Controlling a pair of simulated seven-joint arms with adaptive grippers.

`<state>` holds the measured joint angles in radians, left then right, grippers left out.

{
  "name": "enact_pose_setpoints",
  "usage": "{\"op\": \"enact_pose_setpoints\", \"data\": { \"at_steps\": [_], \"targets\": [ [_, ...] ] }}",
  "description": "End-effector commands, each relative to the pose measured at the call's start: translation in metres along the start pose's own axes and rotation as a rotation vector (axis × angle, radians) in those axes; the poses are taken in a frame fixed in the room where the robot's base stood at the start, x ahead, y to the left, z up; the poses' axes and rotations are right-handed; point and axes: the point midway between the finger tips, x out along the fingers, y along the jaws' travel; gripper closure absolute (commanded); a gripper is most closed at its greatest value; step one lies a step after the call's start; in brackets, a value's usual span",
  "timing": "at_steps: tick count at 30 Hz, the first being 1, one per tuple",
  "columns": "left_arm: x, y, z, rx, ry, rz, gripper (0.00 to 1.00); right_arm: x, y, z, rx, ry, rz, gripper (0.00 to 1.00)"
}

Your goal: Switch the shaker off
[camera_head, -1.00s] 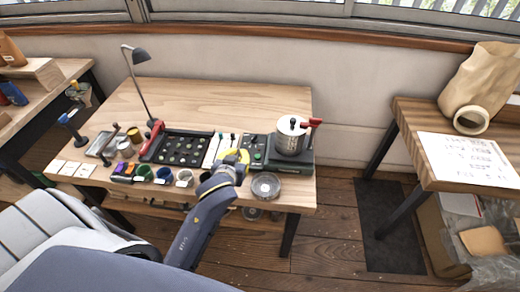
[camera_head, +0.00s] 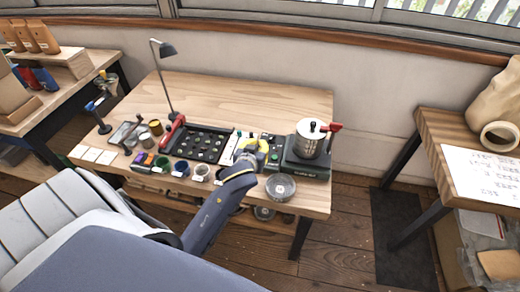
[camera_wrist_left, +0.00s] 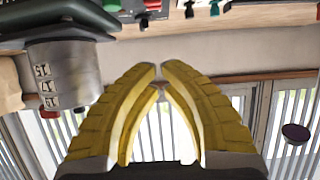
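The shaker, a silver canister (camera_head: 311,138) with a black knob and a red handle (camera_head: 331,128), stands on a dark green base (camera_head: 306,166) at the table's right end. The canister also shows in the left wrist view (camera_wrist_left: 66,72), upside down. A dark control panel (camera_head: 272,156) with small green and red parts lies left of the base. My left gripper (camera_head: 259,147) has yellow fingers and is over the panel's left side, holding nothing visible. In the left wrist view its fingertips (camera_wrist_left: 161,70) nearly meet. Contact with the panel cannot be told. My right gripper is out of view.
A round metal dish (camera_head: 281,187) lies in front of the base. A black tray (camera_head: 205,144), several small cups and a desk lamp (camera_head: 165,50) stand to the left. The back of the wooden table (camera_head: 240,95) is clear. Another table (camera_head: 440,125) stands at the right.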

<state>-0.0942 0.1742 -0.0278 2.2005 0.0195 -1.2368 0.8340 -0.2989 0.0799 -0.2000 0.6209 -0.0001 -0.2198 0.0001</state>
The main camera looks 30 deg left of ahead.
Motion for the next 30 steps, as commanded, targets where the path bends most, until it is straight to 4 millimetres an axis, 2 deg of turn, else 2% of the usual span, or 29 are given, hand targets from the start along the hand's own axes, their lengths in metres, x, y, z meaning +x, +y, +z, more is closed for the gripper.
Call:
{"op": "enact_pose_setpoints", "data": {
  "at_steps": [3, 9, 12, 18, 30],
  "targets": [
    [0.023, -0.001, -0.001, 0.004, 0.000, -0.002, 1.00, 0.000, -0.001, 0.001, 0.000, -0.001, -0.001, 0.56],
    [0.056, -0.001, -0.001, 0.004, 0.000, -0.003, 1.00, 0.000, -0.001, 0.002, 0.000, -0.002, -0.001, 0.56],
    [0.057, -0.001, 0.015, 0.005, -0.003, -0.002, 1.00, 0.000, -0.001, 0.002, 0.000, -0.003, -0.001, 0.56],
    [0.061, 0.000, 0.032, 0.002, -0.002, -0.001, 1.00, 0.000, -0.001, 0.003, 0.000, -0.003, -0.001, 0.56],
    [0.063, 0.000, 0.039, 0.001, 0.000, -0.001, 1.00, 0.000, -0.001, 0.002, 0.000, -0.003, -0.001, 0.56]
  ]
}}
